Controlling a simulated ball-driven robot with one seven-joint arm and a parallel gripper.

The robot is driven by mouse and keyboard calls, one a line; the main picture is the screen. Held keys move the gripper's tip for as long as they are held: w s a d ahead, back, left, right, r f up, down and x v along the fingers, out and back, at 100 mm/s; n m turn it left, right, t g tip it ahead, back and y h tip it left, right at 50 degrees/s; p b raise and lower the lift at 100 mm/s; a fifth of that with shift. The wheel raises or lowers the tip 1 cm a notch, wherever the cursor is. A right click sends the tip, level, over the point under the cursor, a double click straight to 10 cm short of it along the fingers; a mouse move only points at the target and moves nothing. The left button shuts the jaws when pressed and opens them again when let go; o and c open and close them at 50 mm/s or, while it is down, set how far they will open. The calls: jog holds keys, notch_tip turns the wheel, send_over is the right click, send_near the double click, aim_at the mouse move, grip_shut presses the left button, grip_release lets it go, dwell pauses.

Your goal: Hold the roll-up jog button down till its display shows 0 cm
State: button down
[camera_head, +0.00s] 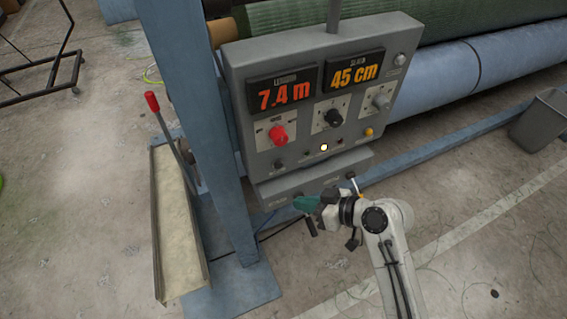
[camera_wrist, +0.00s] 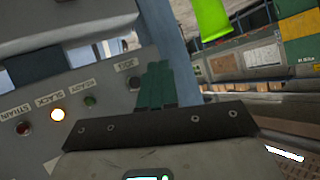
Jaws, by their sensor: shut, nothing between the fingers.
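The grey control panel (camera_head: 300,110) carries two lit displays. The right display (camera_head: 354,71) reads 45 cm, and the left display (camera_head: 284,91) reads 7.4 m. A dark round button (camera_head: 279,165) sits at the panel's lower left. In the wrist view, the dark button (camera_wrist: 134,82) has a label that seems to read JOG. My gripper (camera_head: 305,203) has teal fingers that are shut and empty. It is below the panel's lower left, in front of the lower ledge. In the wrist view, the fingertips (camera_wrist: 158,68) appear just right of the button, with no contact visible.
A white lamp (camera_head: 323,147) is lit on the panel. A red knob (camera_head: 278,135), black knob (camera_head: 333,117) and yellow button (camera_head: 369,132) are nearby. A blue post (camera_head: 205,120) stands left of the panel. A grey bin (camera_head: 541,123) stands at right.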

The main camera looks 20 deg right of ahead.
aim_at(279, 166)
jog(key=shift+w, duration=0.1)
jog(key=w+b, duration=0.2)
jog(key=w, duration=0.6)
jog(key=shift+w+b, duration=0.3)
jog(key=shift+w, duration=0.1)
dwell(1.9)
jog(key=shift+w+a, duration=0.1)
jog(key=shift+w, duration=0.2)
jog(key=shift+w+b, duration=0.4)
jog(key=shift+w, duration=0.1)
dwell(4.0)
